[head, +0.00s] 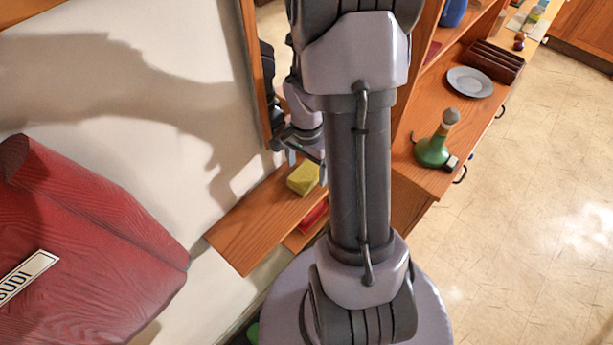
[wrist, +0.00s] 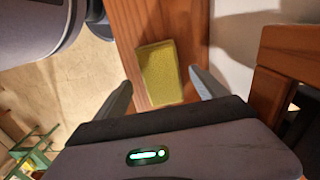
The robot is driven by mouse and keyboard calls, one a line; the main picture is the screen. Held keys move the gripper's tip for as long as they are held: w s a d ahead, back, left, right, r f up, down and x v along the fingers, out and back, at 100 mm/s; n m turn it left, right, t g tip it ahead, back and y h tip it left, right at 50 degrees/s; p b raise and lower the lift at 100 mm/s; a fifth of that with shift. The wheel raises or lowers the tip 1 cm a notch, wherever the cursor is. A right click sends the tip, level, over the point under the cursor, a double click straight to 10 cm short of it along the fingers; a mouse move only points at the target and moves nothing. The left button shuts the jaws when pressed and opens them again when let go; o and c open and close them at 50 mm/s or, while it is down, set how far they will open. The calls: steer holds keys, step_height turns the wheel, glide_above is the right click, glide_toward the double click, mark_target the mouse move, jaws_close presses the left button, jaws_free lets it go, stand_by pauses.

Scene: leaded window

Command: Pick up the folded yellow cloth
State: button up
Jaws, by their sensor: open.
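The folded yellow cloth (head: 302,179) lies on a narrow wooden shelf (head: 245,232) against the wall. It also shows in the wrist view (wrist: 160,72) as a flat, yellow rectangular block on the wood. My gripper (head: 308,167) is open beside and above the cloth. In the wrist view its two fingers (wrist: 161,80) stand apart, one to each side of the cloth's near end. No contact shows, and I cannot tell the exact height between fingertips and cloth. My arm hides part of the shelf in the head view.
A red item (head: 313,216) lies on a lower board beneath the shelf. A wooden frame (wrist: 285,65) stands close on the right in the wrist view. A green flask (head: 432,150) and a grey plate (head: 470,82) stand on the cabinet. A red chair-like form (head: 85,240) is at left.

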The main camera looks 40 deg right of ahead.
step_height(320, 180, down, 2)
steer(key=shift+w+f, duration=0.15)
steer(key=shift+f, duration=0.05)
steer(key=shift+r, duration=0.1)
steer(key=c, duration=1.4)
steer(key=shift+c, duration=0.2)
step_height(320, 180, up, 4)
steer(key=shift+d+f+p, duration=0.1)
steer(key=shift+p, duration=0.3)
steer(key=s+d, duration=0.3)
steer(key=s, duration=0.4)
steer(key=s+d+r, duration=0.1)
steer(key=s+d, duration=0.2)
steer(key=s, duration=0.4)
steer(key=shift+s+d, duration=0.25)
steer(key=shift+d, duration=0.15)
